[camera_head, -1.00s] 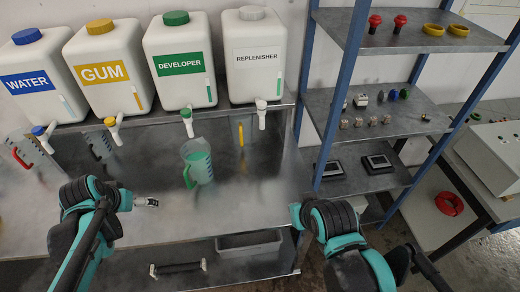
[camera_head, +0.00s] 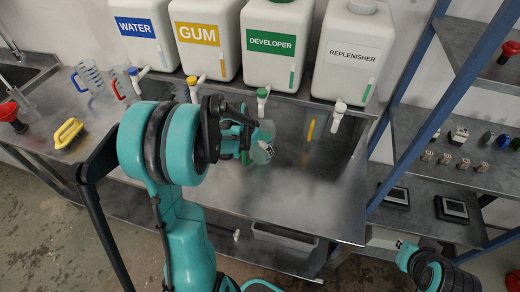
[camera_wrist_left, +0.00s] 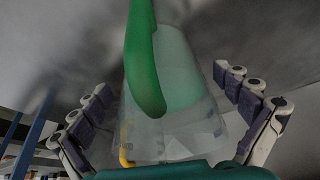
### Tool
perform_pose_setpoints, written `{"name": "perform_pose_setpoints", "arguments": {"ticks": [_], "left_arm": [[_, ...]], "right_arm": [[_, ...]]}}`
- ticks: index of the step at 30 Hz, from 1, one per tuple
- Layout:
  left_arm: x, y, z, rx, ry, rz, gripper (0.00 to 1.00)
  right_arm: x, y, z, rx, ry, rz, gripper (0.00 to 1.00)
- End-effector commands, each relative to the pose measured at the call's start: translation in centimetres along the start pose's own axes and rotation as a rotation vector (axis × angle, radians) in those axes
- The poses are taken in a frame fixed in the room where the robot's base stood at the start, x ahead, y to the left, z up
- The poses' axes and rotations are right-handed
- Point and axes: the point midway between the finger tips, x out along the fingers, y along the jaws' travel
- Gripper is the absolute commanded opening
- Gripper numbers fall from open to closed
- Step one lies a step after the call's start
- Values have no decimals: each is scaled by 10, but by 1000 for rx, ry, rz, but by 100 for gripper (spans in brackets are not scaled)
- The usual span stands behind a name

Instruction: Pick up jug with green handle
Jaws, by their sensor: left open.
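The jug with the green handle is clear plastic with green liquid in it. In the head view the jug (camera_head: 264,151) stands on the metal bench, partly hidden behind my left arm. In the left wrist view the jug (camera_wrist_left: 175,85) fills the middle, with its green handle (camera_wrist_left: 143,60) towards the camera. My left gripper (camera_head: 252,140) is open at the jug. In the wrist view the left gripper (camera_wrist_left: 165,88) has its fingers on either side of the jug, with gaps showing. My right gripper (camera_head: 388,243) is low at the right, its jaws unclear.
Containers of water (camera_head: 140,32), gum (camera_head: 203,38), developer (camera_head: 275,45) and replenisher (camera_head: 350,52) line the back, their taps overhanging the bench. A yellow-handled jug (camera_head: 310,129) stands right of the green one. A shelf rack (camera_head: 412,75) bounds the right. The bench's front right is clear.

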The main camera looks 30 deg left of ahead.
Motion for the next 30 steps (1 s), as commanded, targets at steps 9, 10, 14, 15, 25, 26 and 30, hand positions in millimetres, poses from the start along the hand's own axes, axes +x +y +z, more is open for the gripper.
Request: {"name": "perform_pose_setpoints", "arguments": {"ticks": [9, 10, 14, 15, 25, 26, 30], "left_arm": [[25, 0, 0, 0, 1, -1, 100], [25, 0, 0, 0, 1, -1, 100], [25, 0, 0, 0, 1, -1, 92], [25, 0, 0, 0, 1, -1, 82], [24, 0, 0, 0, 1, -1, 21], [24, 0, 0, 0, 1, -1, 21], [24, 0, 0, 0, 1, -1, 21]], "right_arm": [[7, 0, 5, 0, 0, 0, 0], [7, 0, 5, 0, 0, 0, 0], [6, 0, 5, 0, 0, 0, 0], [6, 0, 5, 0, 0, 0, 0], [7, 0, 5, 0, 0, 0, 0], [7, 0, 5, 0, 0, 0, 0], [6, 0, 5, 0, 0, 0, 0]]}}
